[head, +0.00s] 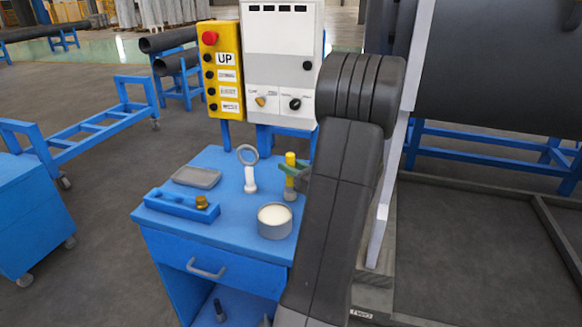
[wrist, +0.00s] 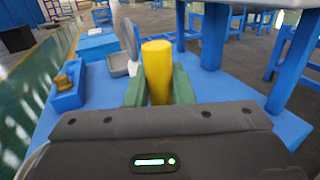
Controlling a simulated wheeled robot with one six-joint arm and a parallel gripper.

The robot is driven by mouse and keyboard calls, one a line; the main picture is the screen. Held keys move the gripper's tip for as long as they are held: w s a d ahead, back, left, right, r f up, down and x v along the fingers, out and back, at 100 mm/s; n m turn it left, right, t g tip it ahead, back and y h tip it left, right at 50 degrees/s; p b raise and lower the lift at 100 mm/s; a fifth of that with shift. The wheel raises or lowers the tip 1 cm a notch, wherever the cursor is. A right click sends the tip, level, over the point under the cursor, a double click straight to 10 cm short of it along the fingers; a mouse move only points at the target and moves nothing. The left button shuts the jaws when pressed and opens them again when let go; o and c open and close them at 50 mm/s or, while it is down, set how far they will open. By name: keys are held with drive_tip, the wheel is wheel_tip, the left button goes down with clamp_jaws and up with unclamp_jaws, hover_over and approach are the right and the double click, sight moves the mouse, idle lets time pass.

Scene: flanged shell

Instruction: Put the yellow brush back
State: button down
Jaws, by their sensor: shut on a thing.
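The yellow brush (head: 290,159) is upright at the back right of the blue cart top, with its yellow handle up and a paler lower end below. My gripper (head: 294,171) has green fingers shut on the brush. In the wrist view, the yellow handle (wrist: 157,72) stands between the two green fingers (wrist: 158,88). I cannot tell whether the brush's lower end touches the cart top. A blue block (head: 178,207) with holes lies at the left front, with a brass piece (head: 201,201) in its right end.
A round tin with a white top (head: 275,221) stands just in front of the brush. A ring-topped white tool (head: 249,170) stands to its left. A grey tray (head: 196,177) lies at the back left. Control boxes (head: 281,75) rise behind the cart (head: 225,225).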

sight(291, 155)
drive_tip(key=c, duration=1.3)
unclamp_jaws()
drive_tip(key=shift+f, duration=0.15)
drive_tip(key=shift+o, duration=0.2)
drive_tip(key=v, duration=1.2)
drive_tip(key=shift+r, duration=0.2)
drive_tip(key=x, duration=1.1)
drive_tip(key=shift+w+a, duration=0.15)
drive_tip(key=shift+a, duration=0.05)
wheel_tip(291, 155, up, 2)
drive_tip(key=shift+w+a+r, duration=0.15)
drive_tip(key=shift+w+a, duration=0.05)
drive_tip(key=shift+r, duration=0.35)
